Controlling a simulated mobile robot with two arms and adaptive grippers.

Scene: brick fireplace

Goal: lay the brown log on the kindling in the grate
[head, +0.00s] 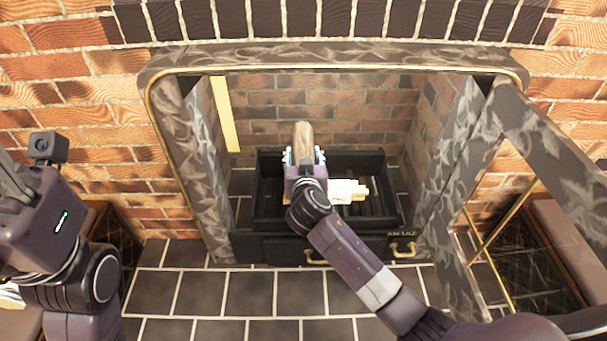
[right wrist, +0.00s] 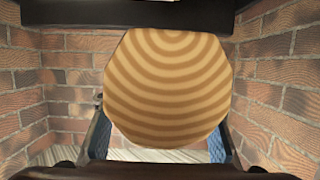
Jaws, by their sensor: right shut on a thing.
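The brown log (head: 303,132) is in my right gripper (head: 304,158), inside the fireplace over the black grate (head: 270,212). In the right wrist view the log's round, ringed end (right wrist: 168,85) faces the camera, with the blue-lined fingers (right wrist: 160,140) on either side of it. The pale kindling (head: 348,190) lies in the grate, partly hidden behind my right gripper and wrist. I cannot tell whether the log touches it. My left arm is at the left edge, away from the fireplace; its gripper (head: 14,180) is cut off by the frame, its fingers unclear.
A marbled surround (head: 330,58) frames the brick-lined opening. A marbled door (head: 545,135) with a brass edge stands open at the right. The dark tiled hearth (head: 250,292) in front is mostly clear.

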